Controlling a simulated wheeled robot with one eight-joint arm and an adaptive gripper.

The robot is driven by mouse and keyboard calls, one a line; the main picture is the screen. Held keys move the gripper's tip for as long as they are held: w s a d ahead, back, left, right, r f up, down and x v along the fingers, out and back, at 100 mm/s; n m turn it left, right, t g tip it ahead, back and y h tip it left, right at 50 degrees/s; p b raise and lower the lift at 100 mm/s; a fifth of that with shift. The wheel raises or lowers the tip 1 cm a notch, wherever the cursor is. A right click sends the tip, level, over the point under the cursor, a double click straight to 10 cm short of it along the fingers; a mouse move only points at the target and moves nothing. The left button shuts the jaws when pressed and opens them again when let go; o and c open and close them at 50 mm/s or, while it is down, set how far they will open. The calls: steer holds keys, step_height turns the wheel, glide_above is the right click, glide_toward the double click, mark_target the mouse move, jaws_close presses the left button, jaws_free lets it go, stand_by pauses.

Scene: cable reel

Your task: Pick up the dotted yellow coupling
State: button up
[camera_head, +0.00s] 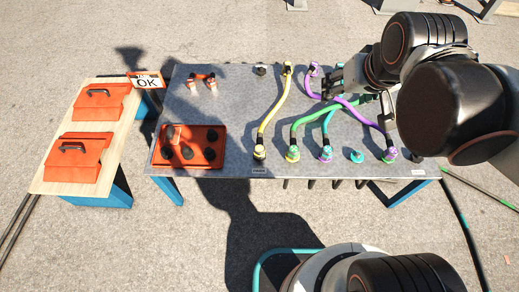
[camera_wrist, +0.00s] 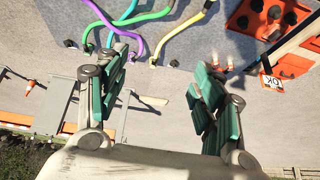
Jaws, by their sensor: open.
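A yellow cable (camera_head: 274,105) lies on the grey table, with one yellow coupling (camera_head: 259,152) at its front end and another yellow coupling (camera_head: 287,68) at its back end. Dots are too small to make out on either. In the wrist view the yellow cable (camera_wrist: 183,35) runs down to an end near the table edge, beyond my fingers. My gripper (camera_wrist: 160,82) is open and empty, with dark green finger pads wide apart. In the head view my gripper (camera_head: 332,84) is above the back right of the table, right of the yellow cable's back end.
Purple cable (camera_head: 350,103), green and teal cables lie right of the yellow one, partly under my arm. An orange tray (camera_head: 218,133) with dark round pieces stands at left. An OK sign (camera_head: 147,82) and orange cases (camera_head: 78,158) are further left. The table's middle left is clear.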

steer(key=w+a+f+g+p, duration=0.1)
steer(key=w+a+f+g, duration=0.15)
steer(key=w+a, duration=0.45)
steer(key=g+p, duration=0.4)
glide_above(260, 146)
step_height(260, 146, down, 33)
steer(key=shift+t, duration=0.25)
steer(key=f+b, duration=0.1)
steer(key=f, duration=0.3)
steer(key=f+b, duration=0.1)
steer(key=f, duration=0.3)
steer(key=shift+a+f+b, duration=0.2)
steer(key=shift+f+b, duration=0.1)
steer(key=shift+b, duration=0.1)
steer(key=shift+w+d+f+b, duration=0.1)
steer(key=shift+f+b, duration=1.35)
steer(key=shift+f, duration=1.2)
steer(key=shift+r, duration=0.1)
steer(key=c, duration=1.3)
